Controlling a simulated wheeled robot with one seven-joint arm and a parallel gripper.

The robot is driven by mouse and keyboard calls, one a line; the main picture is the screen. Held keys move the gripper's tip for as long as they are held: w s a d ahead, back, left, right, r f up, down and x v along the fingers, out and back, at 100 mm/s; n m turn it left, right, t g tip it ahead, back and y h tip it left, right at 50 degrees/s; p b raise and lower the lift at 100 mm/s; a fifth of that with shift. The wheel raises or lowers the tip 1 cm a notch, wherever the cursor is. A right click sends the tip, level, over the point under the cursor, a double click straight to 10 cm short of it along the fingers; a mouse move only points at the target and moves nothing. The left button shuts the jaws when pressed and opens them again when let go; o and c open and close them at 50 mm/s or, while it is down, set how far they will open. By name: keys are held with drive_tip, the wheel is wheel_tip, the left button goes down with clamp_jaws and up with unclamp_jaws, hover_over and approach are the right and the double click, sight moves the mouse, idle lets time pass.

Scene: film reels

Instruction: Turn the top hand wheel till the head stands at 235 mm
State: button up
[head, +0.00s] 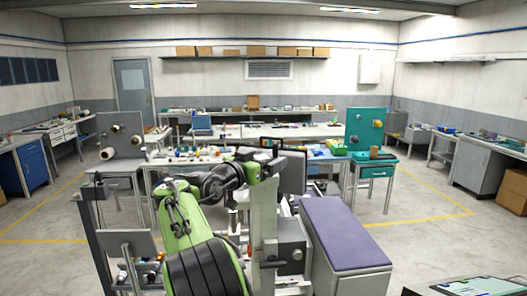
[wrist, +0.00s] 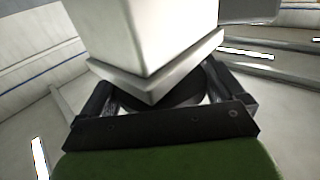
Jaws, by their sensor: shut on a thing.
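In the wrist view my gripper (wrist: 165,100) has its black fingers closed in from both sides on a dark round part, which looks like the rim of the top hand wheel (wrist: 190,97). A pale square block (wrist: 150,75) stands in front and covers most of the wheel. In the head view my green and black arm reaches to the top of the upright grey column (head: 264,205) of the machine. The gripper's hold is too small and covered to make out there. I cannot read any scale or the height of the head.
A purple-topped cabinet (head: 343,235) stands right of the column, close to it. A dark grey panel (head: 292,172) is just behind the column top. A bench with small items (head: 205,160) lies beyond. Open floor (head: 430,235) lies to the right.

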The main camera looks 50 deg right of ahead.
drive_tip(key=shift+m+g, duration=0.3)
drive_tip(key=shift+g, duration=0.2)
drive_tip(key=o, duration=0.7)
drive_tip(key=shift+c, duration=0.2)
drive_tip(key=s+a+b, duration=0.1)
drive_tip(key=a+b, duration=0.1)
drive_tip(key=a, duration=1.3)
drive_tip(key=shift+s+a, duration=0.15)
drive_tip(key=shift+a, duration=0.2)
drive_tip(key=shift+d+f, duration=0.1)
drive_tip(key=shift+d, duration=0.05)
